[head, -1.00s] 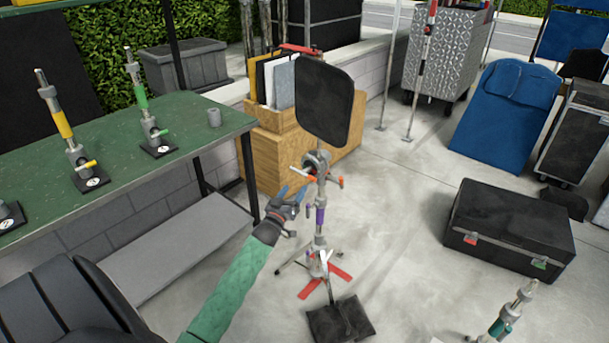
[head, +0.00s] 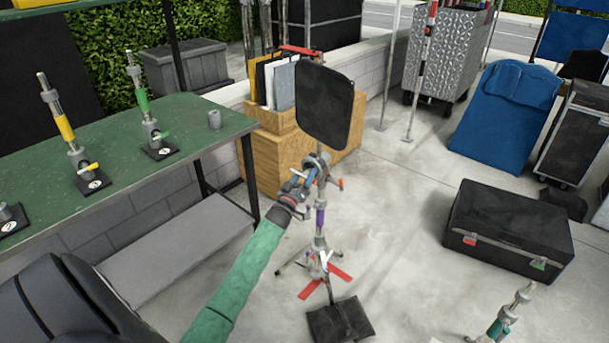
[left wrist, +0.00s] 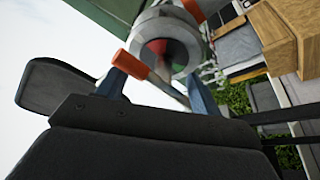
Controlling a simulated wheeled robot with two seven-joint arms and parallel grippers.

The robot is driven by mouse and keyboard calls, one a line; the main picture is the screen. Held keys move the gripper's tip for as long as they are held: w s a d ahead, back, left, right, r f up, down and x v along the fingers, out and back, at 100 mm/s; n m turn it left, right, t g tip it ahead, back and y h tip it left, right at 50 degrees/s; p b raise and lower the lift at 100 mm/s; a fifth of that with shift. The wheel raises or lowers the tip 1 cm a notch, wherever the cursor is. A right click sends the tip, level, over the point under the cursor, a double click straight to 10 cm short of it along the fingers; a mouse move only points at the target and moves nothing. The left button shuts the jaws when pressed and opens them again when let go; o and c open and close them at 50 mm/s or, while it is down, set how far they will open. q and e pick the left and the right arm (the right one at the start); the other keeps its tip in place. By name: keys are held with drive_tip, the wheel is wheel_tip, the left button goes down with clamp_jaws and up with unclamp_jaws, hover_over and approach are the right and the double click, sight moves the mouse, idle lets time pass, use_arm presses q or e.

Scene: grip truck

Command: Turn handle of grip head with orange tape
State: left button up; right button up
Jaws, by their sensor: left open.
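The grip head (head: 318,160) sits on a stand in the middle of the head view, under a black flag panel (head: 324,105). An orange-taped handle (head: 340,184) shows on its right side. In the left wrist view the round grey grip head (left wrist: 166,42) is close ahead, and an orange-taped handle (left wrist: 130,64) lies across the left finger. My left gripper (head: 307,172) is open, its blue fingers reaching the grip head; in the left wrist view (left wrist: 160,85) the fingers are apart around the handle area. Contact is unclear. My right gripper is out of view.
The stand carries purple tape (head: 320,216) lower down, with a black sandbag (head: 340,320) at its feet. A green table (head: 110,165) with several taped grip stubs is on the left. A black case (head: 510,230) lies on the right. Open floor lies between stand and case.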

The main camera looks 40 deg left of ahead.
use_arm(q)
drive_tip(key=shift+w+r, duration=0.1)
drive_tip(key=shift+w, duration=0.15)
clamp_jaws()
drive_tip(key=shift+m, duration=0.3)
